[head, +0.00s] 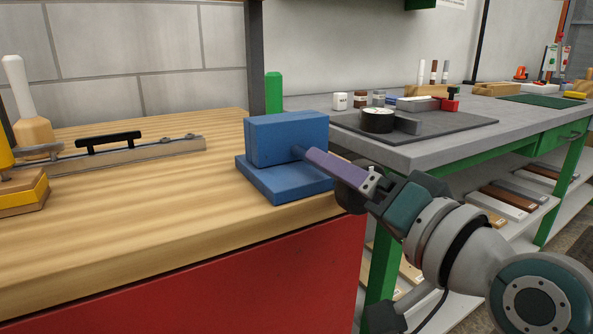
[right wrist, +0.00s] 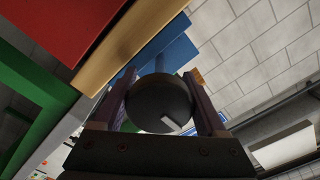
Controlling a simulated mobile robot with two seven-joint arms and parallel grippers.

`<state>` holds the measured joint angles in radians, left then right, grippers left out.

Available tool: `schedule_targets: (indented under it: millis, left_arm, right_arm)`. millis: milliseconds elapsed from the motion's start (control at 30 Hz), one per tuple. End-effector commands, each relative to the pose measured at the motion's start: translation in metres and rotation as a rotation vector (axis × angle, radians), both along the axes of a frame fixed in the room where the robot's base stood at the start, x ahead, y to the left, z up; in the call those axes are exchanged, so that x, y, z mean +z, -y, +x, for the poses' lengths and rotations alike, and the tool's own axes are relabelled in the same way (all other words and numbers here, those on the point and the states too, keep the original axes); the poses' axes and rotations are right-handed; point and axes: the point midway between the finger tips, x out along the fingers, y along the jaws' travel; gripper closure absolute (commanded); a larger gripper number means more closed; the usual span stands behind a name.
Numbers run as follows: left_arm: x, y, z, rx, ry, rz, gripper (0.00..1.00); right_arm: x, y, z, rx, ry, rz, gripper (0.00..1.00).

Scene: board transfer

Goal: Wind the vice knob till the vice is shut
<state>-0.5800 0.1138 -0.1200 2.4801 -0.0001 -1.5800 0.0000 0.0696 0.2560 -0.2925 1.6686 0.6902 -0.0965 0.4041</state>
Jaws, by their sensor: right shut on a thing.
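The blue vice (head: 285,138) sits at the right end of the wooden bench top. Its dark round knob (head: 349,200) is on the vice's right side, partly behind my gripper finger. My right gripper (head: 318,165) reaches in from the right and is shut on the knob. In the right wrist view the knob (right wrist: 158,105) is a dark disc with a pale mark on its face, between my two purple fingers. Part of the blue vice (right wrist: 172,50) shows behind it. I cannot tell from here how wide any gap between the jaws is. My left gripper is not in view.
The wooden bench (head: 190,215) has a red front. A rail with a black handle (head: 108,139) lies on it at left. A grey table (head: 400,152) with a dark mat, a black round item (head: 377,120) and small jars stands behind at right.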

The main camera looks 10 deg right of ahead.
Motion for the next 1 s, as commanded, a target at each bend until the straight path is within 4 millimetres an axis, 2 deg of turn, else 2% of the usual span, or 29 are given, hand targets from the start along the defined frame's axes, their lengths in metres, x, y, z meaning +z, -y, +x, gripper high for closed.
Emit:
schedule_targets:
  millis: [500,533,733,1000]
  left_arm:
    - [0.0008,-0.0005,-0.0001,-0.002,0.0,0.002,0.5]
    - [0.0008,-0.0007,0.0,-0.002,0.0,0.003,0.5]
    - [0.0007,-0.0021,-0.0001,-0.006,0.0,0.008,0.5]
    - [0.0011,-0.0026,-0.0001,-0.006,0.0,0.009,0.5]
  right_arm:
    - [-0.0004,0.0001,0.0,0.0,-0.009,0.024,0.81]
    - [-0.0004,0.0001,0.0,0.0,-0.009,0.024,0.24]
    - [-0.0003,0.0,0.0,0.0,-0.008,0.022,0.01]
    - [-0.0001,0.0004,-0.001,0.001,-0.008,0.02,0.0]
